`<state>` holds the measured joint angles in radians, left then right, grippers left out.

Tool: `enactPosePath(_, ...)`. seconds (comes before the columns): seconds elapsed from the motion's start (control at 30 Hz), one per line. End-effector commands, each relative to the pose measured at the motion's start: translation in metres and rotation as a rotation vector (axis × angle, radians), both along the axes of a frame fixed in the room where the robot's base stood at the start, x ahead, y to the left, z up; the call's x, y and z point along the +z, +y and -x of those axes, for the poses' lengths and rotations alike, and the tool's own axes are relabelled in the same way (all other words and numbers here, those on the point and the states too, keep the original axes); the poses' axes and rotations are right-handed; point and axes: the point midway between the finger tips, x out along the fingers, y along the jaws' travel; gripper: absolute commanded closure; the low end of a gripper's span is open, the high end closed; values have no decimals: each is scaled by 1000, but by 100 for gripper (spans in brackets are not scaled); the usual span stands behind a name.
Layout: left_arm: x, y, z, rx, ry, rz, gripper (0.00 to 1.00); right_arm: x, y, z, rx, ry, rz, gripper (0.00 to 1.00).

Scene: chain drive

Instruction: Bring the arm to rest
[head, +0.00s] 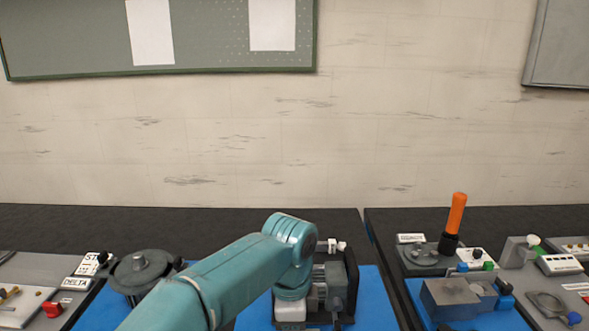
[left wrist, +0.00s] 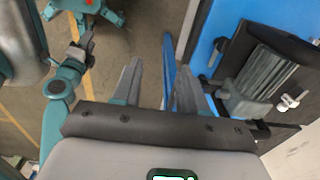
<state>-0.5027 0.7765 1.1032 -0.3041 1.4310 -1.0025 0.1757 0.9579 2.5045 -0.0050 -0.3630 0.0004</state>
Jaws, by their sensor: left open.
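My left arm (head: 230,275) reaches in from the lower left of the head view and bends down at the wrist, over the blue mat. Its fingers do not show there. In the left wrist view my left gripper (left wrist: 157,85) is open, its two fingers apart with nothing between them. Behind the fingers are the floor and the edge of the blue mat (left wrist: 208,35). A dark machine with a grey ribbed part (left wrist: 262,80) is to the right of the fingers, apart from them. The left wrist view also shows another teal arm of mine with a dark gripper (left wrist: 84,45), too small to read.
In the head view the dark machine frame (head: 350,285) stands just right of my wrist, partly hidden by it. A dark round part (head: 143,268) is left of my arm. An orange-handled tool (head: 455,220) stands upright on the right bench. Bare blue mat (head: 375,300) lies right of the machine.

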Motion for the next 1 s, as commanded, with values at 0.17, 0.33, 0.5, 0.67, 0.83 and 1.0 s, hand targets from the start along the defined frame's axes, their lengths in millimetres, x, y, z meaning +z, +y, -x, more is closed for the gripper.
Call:
enactPosePath(0.17, -54, 8, -5, 112, 31, 37, 57, 0, 0, 0, 0, 0, 0, 57)
enactPosePath(0.33, -111, 17, -2, 252, 61, 84, 57, 0, 0, 0, 0, 0, 0, 57)
enactPosePath(0.5, -181, 33, 17, 464, 109, 147, 57, 0, 0, 0, 0, 0, 0, 57)
enactPosePath(0.67, -268, 60, 71, 829, 191, 224, 57, 0, 0, 0, 0, 0, 0, 57)
enactPosePath(0.83, -331, 91, 160, 1325, 267, 277, 57, 0, 0, 0, 0, 0, 0, 57)
enactPosePath(1.0, -345, 109, 219, 1641, 290, 282, 57, 0, 0, 0, 0, 0, 0, 57)
